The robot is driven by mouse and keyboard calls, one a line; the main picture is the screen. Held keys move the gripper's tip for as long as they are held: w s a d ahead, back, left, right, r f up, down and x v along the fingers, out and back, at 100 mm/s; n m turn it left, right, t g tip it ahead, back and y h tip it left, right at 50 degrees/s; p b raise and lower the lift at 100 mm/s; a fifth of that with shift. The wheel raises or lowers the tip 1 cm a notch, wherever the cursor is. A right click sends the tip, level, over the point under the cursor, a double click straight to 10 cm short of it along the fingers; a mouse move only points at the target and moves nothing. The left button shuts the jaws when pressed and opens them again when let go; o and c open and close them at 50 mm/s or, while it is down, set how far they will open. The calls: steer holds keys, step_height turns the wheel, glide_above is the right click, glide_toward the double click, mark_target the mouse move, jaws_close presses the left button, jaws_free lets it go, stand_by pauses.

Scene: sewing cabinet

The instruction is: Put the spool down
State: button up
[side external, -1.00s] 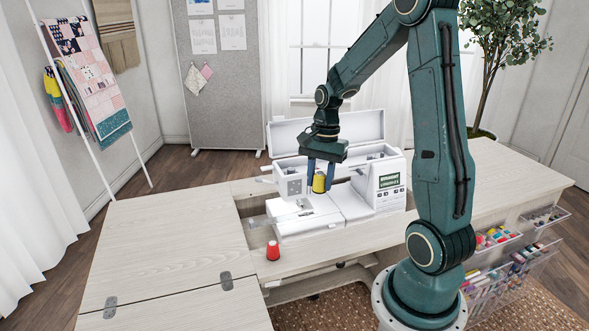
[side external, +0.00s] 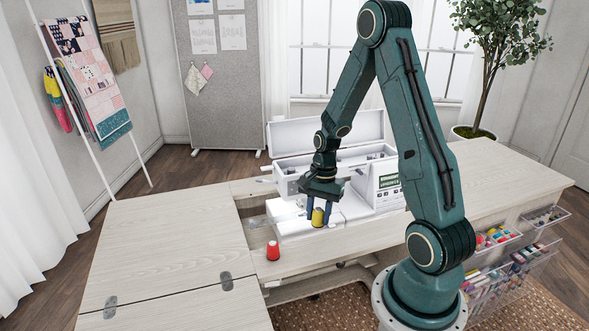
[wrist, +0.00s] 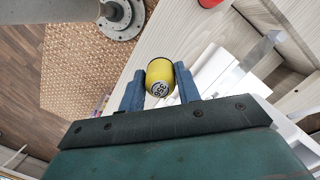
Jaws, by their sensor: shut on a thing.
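A yellow spool (side external: 318,217) is held between the blue fingers of my gripper (side external: 319,214), in front of the white sewing machine (side external: 385,188). In the wrist view the spool (wrist: 160,78) sits between the two fingertips of my gripper (wrist: 160,85), its end label showing a number. The gripper is shut on it. In the side view the spool appears low over the machine's white flat bed; whether it touches anything underneath cannot be told. A red spool (side external: 273,251) stands upright on the wooden table (side external: 170,235), left of and nearer than the yellow one.
An open recess in the table lies left of the machine. The left tabletop is clear. Clear drawers (side external: 515,255) with coloured supplies hang at the right front.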

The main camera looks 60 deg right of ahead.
glide_above(316, 250)
steer(key=shift+d+f, duration=0.15)
steer(key=shift+f, duration=1.2)
steer(key=shift+d+f, duration=0.15)
steer(key=shift+f, duration=1.15)
steer(key=shift+f, duration=1.85)
steer(key=shift+f, duration=0.1)
steer(key=o, duration=0.9)
steer(key=shift+o, duration=0.2)
steer(key=r, duration=0.4)
steer(key=d+r, duration=0.1)
steer(key=r, duration=0.7)
steer(key=shift+d, duration=0.4)
